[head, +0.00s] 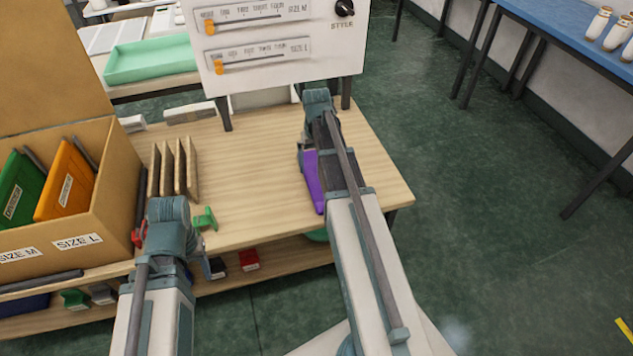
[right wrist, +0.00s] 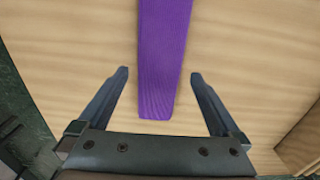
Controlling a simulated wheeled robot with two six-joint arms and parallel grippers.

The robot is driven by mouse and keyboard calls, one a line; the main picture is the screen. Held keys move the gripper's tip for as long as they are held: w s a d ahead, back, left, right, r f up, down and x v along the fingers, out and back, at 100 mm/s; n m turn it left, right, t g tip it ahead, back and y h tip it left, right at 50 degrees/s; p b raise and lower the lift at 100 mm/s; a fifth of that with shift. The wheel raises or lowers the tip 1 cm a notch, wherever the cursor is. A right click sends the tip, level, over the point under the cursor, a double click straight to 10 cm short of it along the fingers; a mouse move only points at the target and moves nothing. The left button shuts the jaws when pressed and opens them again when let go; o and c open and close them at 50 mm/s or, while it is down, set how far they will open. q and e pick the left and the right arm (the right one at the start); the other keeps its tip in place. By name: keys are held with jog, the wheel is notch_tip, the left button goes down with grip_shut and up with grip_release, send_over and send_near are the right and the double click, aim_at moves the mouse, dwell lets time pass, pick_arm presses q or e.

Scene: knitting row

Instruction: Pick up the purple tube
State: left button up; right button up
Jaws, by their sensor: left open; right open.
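The purple tube (head: 313,181) lies on the wooden table in the head view, partly hidden by my right arm. In the right wrist view, the purple tube (right wrist: 164,60) runs from the top edge down to its near end between the two fingers. My right gripper (right wrist: 160,78) is open, with one finger on each side of the tube and a gap on both sides. I cannot tell its height above the table. My left gripper (head: 205,222) is near the table's front edge, left of the tube; it is open, though its fingers are mostly hidden.
The wooden table (head: 250,190) is bare between the arms. A green piece (head: 205,218) lies near my left gripper. Wooden slats (head: 172,168) stand beside a cardboard box (head: 118,190) with green and orange folders. A white machine panel (head: 280,45) stands behind. Items sit on a lower shelf.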

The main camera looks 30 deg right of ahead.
aim_at(317, 177)
notch_tip(317, 177, down, 5)
jog(key=b, duration=0.5)
jog(key=shift+f, duration=0.15)
jog(key=shift+c, duration=0.2)
jog(key=c, duration=1)
jog(key=shift+r, duration=0.2)
jog(key=shift+r+p, duration=0.6)
jog(key=shift+p, duration=0.2)
notch_tip(317, 177, up, 3)
jog(key=p, duration=0.3)
jog(key=s+a, duration=0.3)
jog(key=a, duration=0.1)
jog(key=s+a, duration=0.2)
jog(key=a, duration=0.3)
jog(key=s+a, duration=0.3)
jog(key=a, duration=0.1)
jog(key=shift+s+a+r+p, duration=0.25)
jog(key=shift+s+r+p, duration=0.05)
jog(key=shift+s+p, duration=0.05)
